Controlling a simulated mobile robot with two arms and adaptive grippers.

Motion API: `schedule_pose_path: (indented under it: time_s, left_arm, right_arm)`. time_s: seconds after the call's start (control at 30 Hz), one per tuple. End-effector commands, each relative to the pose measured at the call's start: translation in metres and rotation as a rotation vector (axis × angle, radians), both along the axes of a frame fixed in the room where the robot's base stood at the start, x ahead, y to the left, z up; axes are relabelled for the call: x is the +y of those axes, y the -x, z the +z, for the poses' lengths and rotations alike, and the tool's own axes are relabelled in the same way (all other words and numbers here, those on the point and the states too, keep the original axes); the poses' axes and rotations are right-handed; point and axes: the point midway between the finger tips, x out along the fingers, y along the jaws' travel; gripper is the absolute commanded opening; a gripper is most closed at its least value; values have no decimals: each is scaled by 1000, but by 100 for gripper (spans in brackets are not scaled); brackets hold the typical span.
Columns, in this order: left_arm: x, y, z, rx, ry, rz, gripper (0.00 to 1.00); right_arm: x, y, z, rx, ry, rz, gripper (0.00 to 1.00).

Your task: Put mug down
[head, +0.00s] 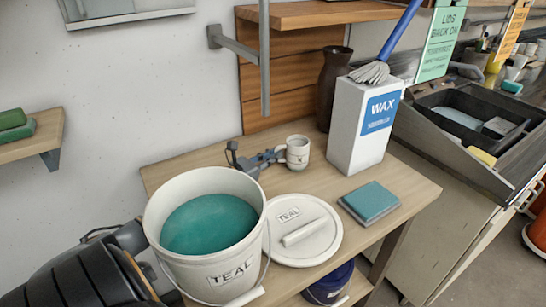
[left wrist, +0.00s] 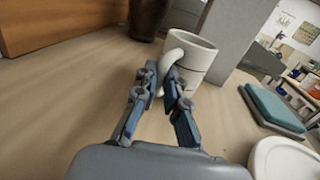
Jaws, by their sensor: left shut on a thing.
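A small off-white mug (head: 298,153) is upright at the back of the wooden table (head: 340,257), left of the white WAX box. My left gripper (head: 279,156) reaches it from the left. In the left wrist view the mug (left wrist: 196,58) is ahead, with its curved handle towards me. The fingers of the left gripper (left wrist: 166,88) are shut on the handle. The mug's base is at or very near the tabletop; I cannot tell for certain whether it touches. My right gripper is not in view.
The TEAL bucket (head: 226,273) of teal glaze stands at the table's front left. Its lid (head: 322,246) lies beside it. The WAX box (head: 350,130), a dark vase (head: 333,78) and a teal block (head: 371,200) are nearby. Bare wood lies between the mug and lid.

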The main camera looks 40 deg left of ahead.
Motion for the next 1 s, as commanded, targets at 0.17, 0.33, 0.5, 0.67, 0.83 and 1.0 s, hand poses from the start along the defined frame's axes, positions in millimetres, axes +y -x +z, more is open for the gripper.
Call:
schedule_pose_path:
  time_s: [0.17,0.33,0.5,0.67,0.83,1.0]
  left_arm:
    - [0,-1,-4,-5,-1,-1,0]
    - [0,-1,-5,-4,-1,-1,0]
    - [0,0,-7,-1,0,0,29]
    - [0,0,-8,-1,0,0,34]
    - [0,0,-7,-1,-1,0,34]
    - [0,8,-8,2,0,-1,34]
  right_arm:
    - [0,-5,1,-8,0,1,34]
    - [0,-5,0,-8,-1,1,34]
    - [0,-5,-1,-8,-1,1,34]
    - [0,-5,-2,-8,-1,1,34]
    - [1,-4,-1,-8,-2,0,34]
    - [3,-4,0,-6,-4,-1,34]
